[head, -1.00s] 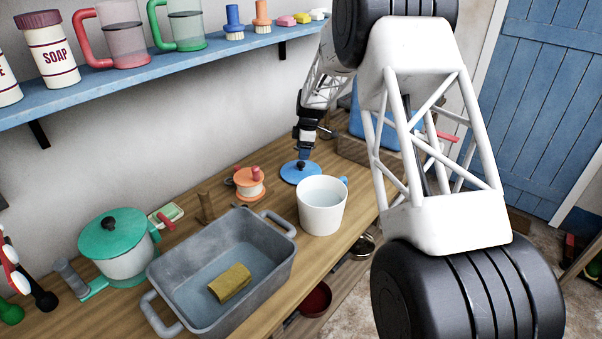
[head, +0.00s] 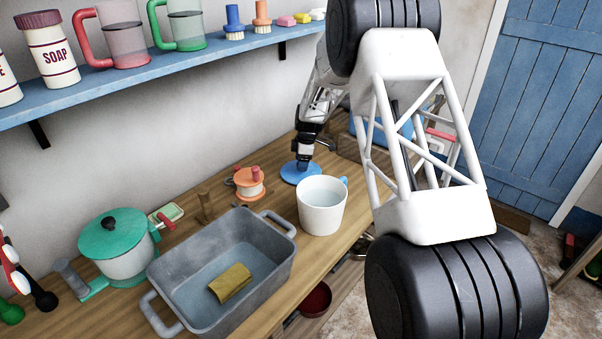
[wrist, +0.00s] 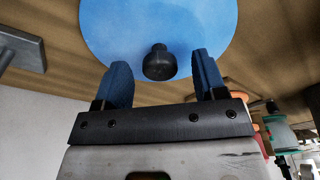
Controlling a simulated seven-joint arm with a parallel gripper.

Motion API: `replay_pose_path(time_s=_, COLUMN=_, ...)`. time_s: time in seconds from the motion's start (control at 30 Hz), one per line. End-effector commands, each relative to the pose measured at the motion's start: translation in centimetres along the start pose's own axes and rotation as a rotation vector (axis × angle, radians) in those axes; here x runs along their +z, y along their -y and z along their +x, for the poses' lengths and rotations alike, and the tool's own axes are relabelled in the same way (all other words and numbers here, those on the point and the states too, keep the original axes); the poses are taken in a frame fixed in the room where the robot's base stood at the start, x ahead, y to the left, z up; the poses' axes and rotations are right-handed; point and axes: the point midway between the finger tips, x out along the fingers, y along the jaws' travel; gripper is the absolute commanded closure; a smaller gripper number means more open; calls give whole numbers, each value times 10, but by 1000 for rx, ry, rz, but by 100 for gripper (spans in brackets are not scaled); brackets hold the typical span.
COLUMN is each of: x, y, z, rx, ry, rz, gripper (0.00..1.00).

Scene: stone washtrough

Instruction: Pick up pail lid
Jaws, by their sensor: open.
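The pail lid (head: 293,176) is a flat blue disc lying on the wooden counter behind the white pail (head: 321,207). In the wrist view the blue lid (wrist: 155,25) fills the top middle, with its black knob (wrist: 159,63) between my two blue fingers. My gripper (wrist: 163,68) is open, one finger on each side of the knob with a gap to both. In the head view my gripper (head: 303,160) is right over the lid and hides the knob.
A grey basin (head: 272,268) with a yellow sponge stands in front left. An orange-and-white spool-like thing (head: 250,185) is left of the lid. A green-lidded pot (head: 121,252) stands further left. A blue shelf (head: 200,62) runs along the wall above.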

Motion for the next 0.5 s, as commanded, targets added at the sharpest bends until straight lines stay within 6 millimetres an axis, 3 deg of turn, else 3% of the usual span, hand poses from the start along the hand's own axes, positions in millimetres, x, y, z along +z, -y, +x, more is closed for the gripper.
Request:
replay_pose_path(time_s=0.2, x=0, y=0, z=15, rx=1, ry=0, rz=0, gripper=35)
replay_pose_path(time_s=0.5, x=0, y=0, z=16, rx=1, ry=0, rz=0, gripper=35)
